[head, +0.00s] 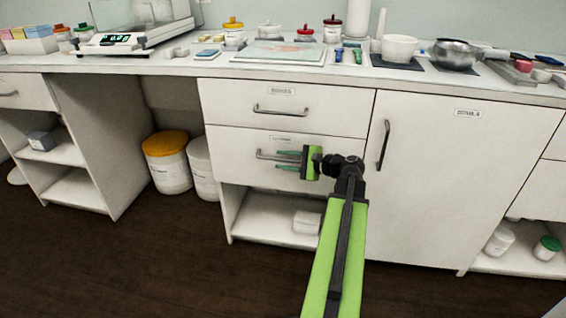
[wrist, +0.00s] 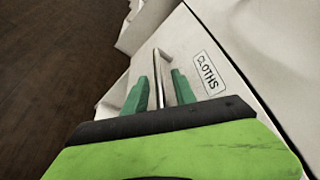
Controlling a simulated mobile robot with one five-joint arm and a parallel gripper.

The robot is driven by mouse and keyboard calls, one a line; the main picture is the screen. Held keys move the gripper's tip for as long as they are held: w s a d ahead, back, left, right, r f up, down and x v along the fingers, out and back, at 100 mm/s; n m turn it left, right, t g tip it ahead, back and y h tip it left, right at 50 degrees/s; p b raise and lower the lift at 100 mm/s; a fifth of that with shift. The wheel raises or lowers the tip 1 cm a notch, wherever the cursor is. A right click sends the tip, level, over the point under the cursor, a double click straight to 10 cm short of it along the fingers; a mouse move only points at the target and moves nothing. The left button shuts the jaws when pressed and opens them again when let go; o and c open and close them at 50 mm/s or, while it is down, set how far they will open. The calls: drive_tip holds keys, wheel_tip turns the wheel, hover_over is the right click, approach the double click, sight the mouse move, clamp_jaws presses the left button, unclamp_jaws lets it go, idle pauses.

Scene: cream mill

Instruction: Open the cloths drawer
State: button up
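The cloths drawer (head: 232,142) is the lower of two white drawers in the middle cabinet, and it looks shut. Its label reads CLOTHS in the wrist view (wrist: 208,73). Its metal bar handle (head: 265,155) is partly hidden behind my gripper in the head view. My gripper (head: 288,160) is in front of the drawer, at the handle. In the wrist view the two green fingers (wrist: 159,92) are apart, with the handle bar (wrist: 158,76) between them. Gaps show on both sides of the bar, so the fingers do not seem closed on it.
Another drawer (head: 330,112) with its own handle is just above. An open shelf (head: 262,218) with a white item is below. A cupboard door (head: 450,190) with an upright handle is to the right. The dark floor in front is clear. The worktop above is crowded with jars and bowls.

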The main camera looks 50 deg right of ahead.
drive_tip(key=shift+w+a+f, duration=0.1)
drive_tip(key=shift+w, duration=0.35)
clamp_jaws()
idle(1.1)
